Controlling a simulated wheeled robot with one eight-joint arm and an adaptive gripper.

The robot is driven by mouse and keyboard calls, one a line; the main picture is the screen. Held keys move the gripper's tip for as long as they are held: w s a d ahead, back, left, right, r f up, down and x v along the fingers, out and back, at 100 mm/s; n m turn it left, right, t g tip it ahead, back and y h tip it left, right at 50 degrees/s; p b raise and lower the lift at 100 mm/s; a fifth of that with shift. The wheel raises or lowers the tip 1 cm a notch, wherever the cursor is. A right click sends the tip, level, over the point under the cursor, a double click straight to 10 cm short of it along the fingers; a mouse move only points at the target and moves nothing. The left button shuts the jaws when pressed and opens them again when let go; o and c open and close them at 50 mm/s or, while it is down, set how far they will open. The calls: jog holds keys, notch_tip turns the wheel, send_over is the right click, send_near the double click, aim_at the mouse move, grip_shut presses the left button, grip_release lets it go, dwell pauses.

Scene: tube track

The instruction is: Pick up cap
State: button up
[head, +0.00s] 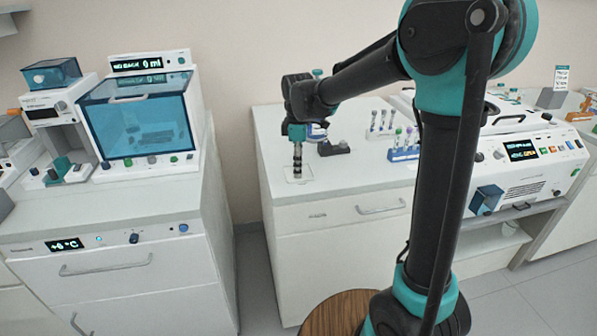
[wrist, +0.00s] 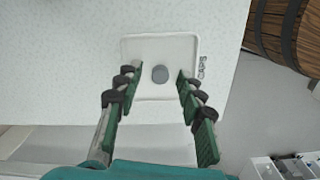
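The cap (wrist: 160,74) is a small round grey disc. It lies on a shallow white square tray (wrist: 160,43) with lettering that reads CAPS beside it, on the white counter. My gripper (wrist: 160,80) is open in the wrist view, with one green and black finger on each side of the cap and a gap between each finger and the cap. In the head view my gripper (head: 298,172) points down over the tray (head: 300,180) near the counter's front left corner. The cap is hidden or too small to make out there.
A rack of tubes (head: 404,153) and a second group of tubes (head: 381,124) stand to the right on the counter. A dark device (head: 334,148) stands just behind my gripper. A wooden barrel (wrist: 290,35) is beside the counter. A blue-windowed machine (head: 137,125) stands at left.

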jog(key=c, duration=0.6)
jog(key=shift+r, duration=0.15)
